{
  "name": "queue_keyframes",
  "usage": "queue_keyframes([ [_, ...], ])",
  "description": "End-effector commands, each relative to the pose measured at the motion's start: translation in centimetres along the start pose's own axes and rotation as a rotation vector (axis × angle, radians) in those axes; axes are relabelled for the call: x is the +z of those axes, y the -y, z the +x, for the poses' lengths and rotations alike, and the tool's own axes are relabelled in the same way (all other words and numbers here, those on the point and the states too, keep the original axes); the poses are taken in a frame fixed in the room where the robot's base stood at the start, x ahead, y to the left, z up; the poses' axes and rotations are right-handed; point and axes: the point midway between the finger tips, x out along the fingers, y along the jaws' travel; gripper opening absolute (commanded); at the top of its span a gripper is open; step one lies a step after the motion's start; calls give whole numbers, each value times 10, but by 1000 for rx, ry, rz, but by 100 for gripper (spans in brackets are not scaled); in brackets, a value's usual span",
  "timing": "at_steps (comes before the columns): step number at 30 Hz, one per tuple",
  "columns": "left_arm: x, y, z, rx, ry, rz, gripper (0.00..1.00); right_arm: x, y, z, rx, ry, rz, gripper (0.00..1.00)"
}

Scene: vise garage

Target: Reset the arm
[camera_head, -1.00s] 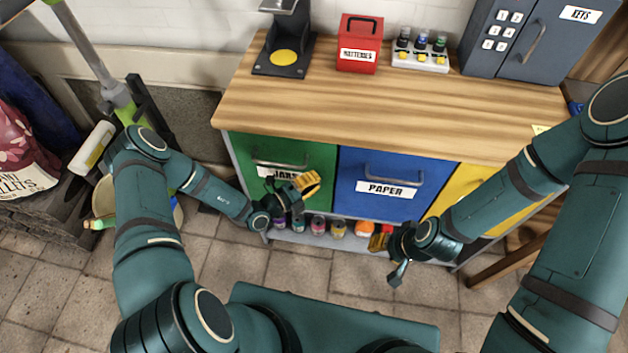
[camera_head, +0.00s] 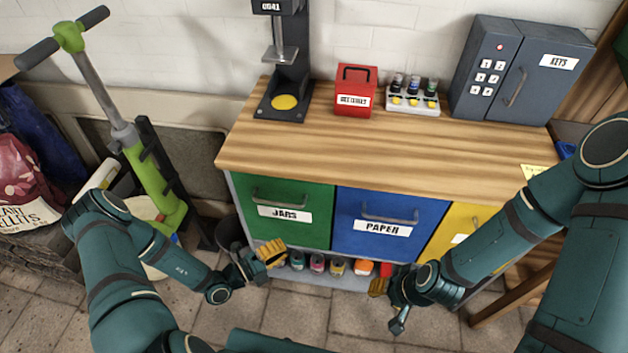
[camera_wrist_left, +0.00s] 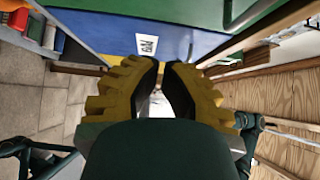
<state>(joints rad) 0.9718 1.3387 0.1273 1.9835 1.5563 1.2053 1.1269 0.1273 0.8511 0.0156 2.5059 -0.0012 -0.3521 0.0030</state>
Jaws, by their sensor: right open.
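My left gripper (camera_head: 272,253) has yellow ribbed finger pads and hangs in front of the lower shelf, beneath the green JARS drawer (camera_head: 290,190). In the left wrist view its two yellow fingers (camera_wrist_left: 162,75) have their tips close together, and nothing shows held between them. I cannot tell whether they are fully shut. My right gripper (camera_head: 388,304) is open in front of the lower shelf, below the blue PAPER drawer (camera_head: 388,205). One of its fingers shows yellow, and it appears empty. Both arms are bent, in front of the cabinet.
The wooden worktop (camera_head: 390,137) holds a red box (camera_head: 356,92), a vial rack (camera_head: 412,98), a grey keys cabinet (camera_head: 520,70) and a press-like stand (camera_head: 285,75). Small jars (camera_head: 317,264) line the lower shelf. A green scooter (camera_head: 140,160) and a dark bin (camera_head: 230,235) stand left.

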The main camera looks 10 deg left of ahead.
Motion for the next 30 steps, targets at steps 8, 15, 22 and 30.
queue_keyframes([
  [8, -17, 4, 6, 18, -91, 57, 0, 0, 0, 0, 0, 0, 0, 41],
  [15, -129, 15, 1, 66, -784, 629, 0, 0, 0, 0, 0, 0, 0, 41],
  [22, -164, 7, -48, -145, -1498, 1490, 0, 0, 0, 0, 0, 0, 0, 41],
  [30, -129, 28, -28, 631, 1828, -2377, 0, 0, 0, 0, 0, 0, 0, 41],
])
